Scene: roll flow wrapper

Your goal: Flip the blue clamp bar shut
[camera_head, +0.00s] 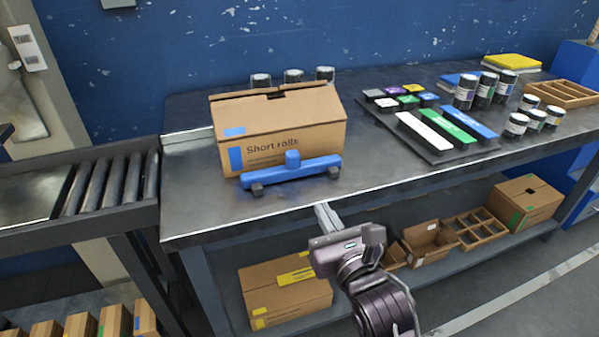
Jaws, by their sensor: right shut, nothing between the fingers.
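The blue clamp bar (307,170) lies across the lower front of a cardboard box marked "Short rolls" (300,139) on the metal table. A blue knob stands up at its middle, and two dark feet sit under its ends. I cannot tell whether the bar touches the box. My right gripper (322,211) is shut and empty, just in front of the table's front edge. It is below and a little right of the bar in the picture, apart from it. My left gripper is not in view.
A roller conveyor (112,183) joins the table at the left. A dark tray with coloured bars (436,138) and several jars (465,93) stand at the right. The tabletop between box and tray is clear. Boxes (285,288) fill the lower shelf.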

